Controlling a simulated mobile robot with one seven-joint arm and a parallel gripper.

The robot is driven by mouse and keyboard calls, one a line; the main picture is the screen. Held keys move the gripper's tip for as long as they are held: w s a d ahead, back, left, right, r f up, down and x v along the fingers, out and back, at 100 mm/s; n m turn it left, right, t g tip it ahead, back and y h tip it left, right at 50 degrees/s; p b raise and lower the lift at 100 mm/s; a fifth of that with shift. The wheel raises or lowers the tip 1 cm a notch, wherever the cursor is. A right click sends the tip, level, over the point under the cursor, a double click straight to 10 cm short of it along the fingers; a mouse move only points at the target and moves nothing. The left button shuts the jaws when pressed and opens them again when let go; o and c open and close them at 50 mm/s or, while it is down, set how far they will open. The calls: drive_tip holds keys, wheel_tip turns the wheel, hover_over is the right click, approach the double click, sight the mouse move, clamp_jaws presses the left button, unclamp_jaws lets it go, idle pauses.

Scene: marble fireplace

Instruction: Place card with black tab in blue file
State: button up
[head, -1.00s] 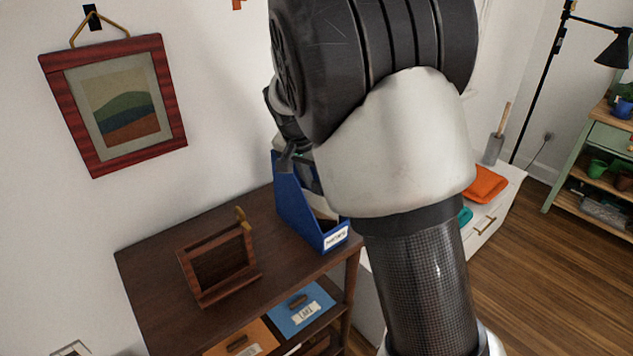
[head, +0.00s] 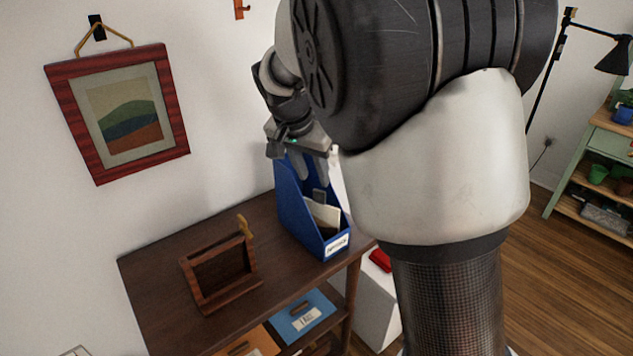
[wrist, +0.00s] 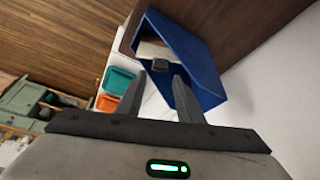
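The blue file (head: 299,215) stands upright on the dark wooden shelf top, with a white label on its front. A cream card (head: 322,213) with a dark tab (head: 319,195) is inside it; the card's lower part is hidden by the file's walls. In the wrist view, the card (wrist: 152,50) and its dark tab (wrist: 159,64) show inside the open file (wrist: 200,72). My gripper (head: 312,174) is above the file's opening, over the card. Its two fingers stand apart in the wrist view (wrist: 161,82), with the tab beyond the fingertips and nothing visibly held.
A wooden stand (head: 220,272) with a yellow hook-like piece is left of the file on the shelf top (head: 165,275). Blue (head: 305,316) and orange boxes sit below. The wall with a red-framed picture (head: 120,112) is behind. Teal (wrist: 118,80) and orange trays are beyond the file.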

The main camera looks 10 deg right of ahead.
drive_tip(key=s+d+r+n+y, duration=0.1)
drive_tip(key=s+d+r+n, duration=0.15)
drive_tip(key=s+r, duration=0.4)
drive_tip(key=s+d+r+n+y, duration=0.1)
drive_tip(key=s+d+r+y, duration=0.15)
drive_tip(key=s, duration=0.75)
drive_tip(key=s+d+f+n+t, duration=0.1)
drive_tip(key=s+f+n, duration=0.1)
drive_tip(key=s, duration=0.9)
drive_tip(key=shift+s+d+f+n+t+h+p, duration=0.15)
drive_tip(key=shift+s+f+n+t+h+p, duration=0.2)
drive_tip(key=shift+n, duration=0.5)
drive_tip(key=shift+r, duration=0.1)
